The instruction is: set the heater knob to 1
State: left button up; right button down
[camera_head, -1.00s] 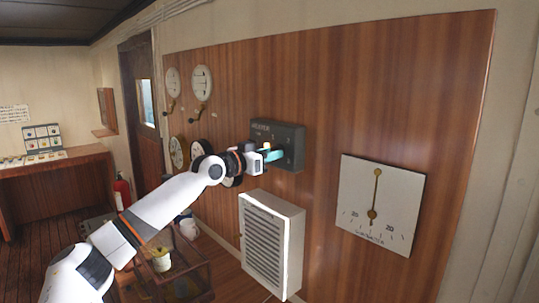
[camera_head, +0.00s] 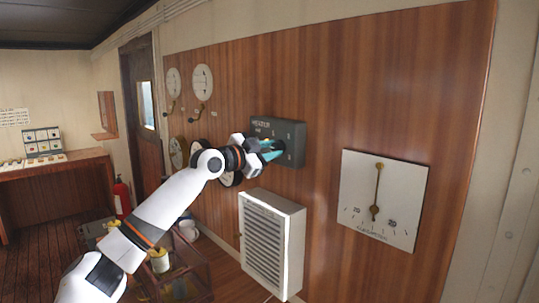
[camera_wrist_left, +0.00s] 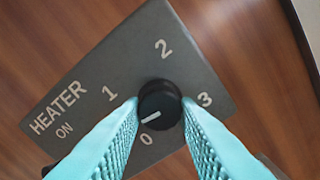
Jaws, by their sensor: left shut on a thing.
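The dark heater control box (camera_head: 291,133) is mounted on the wood panel. In the left wrist view its plate (camera_wrist_left: 85,85) reads HEATER and ON, with marks 0, 1, 2 and 3. The round black knob (camera_wrist_left: 160,98) sits between the teal fingertips of my left gripper (camera_wrist_left: 160,108), which is shut on it. The knob's white line lies at its lower left, near the 0 and on the side toward the 1. In the head view my left gripper (camera_head: 272,151) reaches the box and hides the knob. My right gripper is not in view.
A white louvred unit (camera_head: 271,245) projects from the wall below the box. A square white dial (camera_head: 400,205) is to the right, and several round gauges are on the left. A low stand with a yellow can (camera_head: 160,262) is on the floor.

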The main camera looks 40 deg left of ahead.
pick_arm(q)
jog(key=m+b, duration=0.1)
jog(key=m, duration=0.3)
jog(key=shift+m, duration=2.2)
jog(key=o, duration=1)
jog(key=shift+c, duration=0.2)
jog(key=shift+b, duration=0.3)
